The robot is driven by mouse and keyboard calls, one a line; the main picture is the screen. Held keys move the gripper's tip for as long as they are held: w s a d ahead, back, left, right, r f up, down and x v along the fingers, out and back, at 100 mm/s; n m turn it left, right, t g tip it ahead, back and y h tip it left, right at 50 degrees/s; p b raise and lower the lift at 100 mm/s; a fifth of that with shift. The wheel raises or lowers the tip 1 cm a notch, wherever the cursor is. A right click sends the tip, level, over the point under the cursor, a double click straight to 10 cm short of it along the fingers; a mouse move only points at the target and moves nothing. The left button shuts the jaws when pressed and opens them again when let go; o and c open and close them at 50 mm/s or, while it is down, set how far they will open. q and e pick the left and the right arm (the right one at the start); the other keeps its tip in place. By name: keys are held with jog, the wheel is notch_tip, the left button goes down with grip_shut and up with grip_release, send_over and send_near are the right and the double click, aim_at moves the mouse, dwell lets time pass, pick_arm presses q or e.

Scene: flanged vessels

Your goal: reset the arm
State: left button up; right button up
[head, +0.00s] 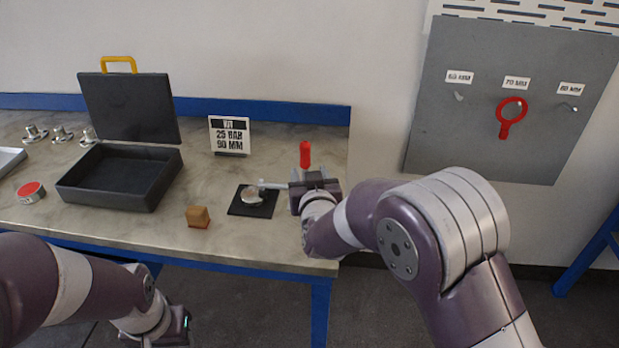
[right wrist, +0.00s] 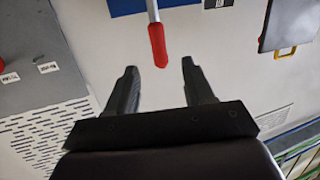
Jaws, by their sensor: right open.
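My right gripper (head: 314,181) is at the right end of the bench. In the right wrist view its two fingers (right wrist: 160,66) are apart with nothing between them. A red grip (head: 305,154) stands up just behind it. In the right wrist view a red grip (right wrist: 157,45) on a grey shaft lies just beyond the fingertips, apart from both. A round metal part (head: 251,195) sits on a black mat (head: 238,208), and a grey bar reaches from it toward my right gripper. My left gripper (head: 184,326) is low at the left, in front of the bench; its fingers are unclear.
The bench (head: 260,251) holds an open black case (head: 120,190), a sign (head: 230,136), a small brown block (head: 198,216), a red-topped tin (head: 30,192) and several flanged parts (head: 62,134). A grey wall panel (head: 450,130) with a red ring tool (head: 511,113) hangs at the right.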

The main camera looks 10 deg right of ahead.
dwell(0.3)
jog(key=s+f+n+g+y+p, duration=0.1)
jog(key=s+f+g+y+p, duration=0.1)
jog(key=s+f+g, duration=0.9)
jog(key=s+d+r+g+h+p, duration=0.1)
jog(key=s+d, duration=0.3)
jog(key=s, duration=0.4)
jog(key=s+d+r+g+p, duration=0.2)
jog(key=s+d+r, duration=0.2)
jog(key=s, duration=0.4)
jog(key=shift+d+m+h, duration=0.4)
jog(key=shift+d, duration=0.1)
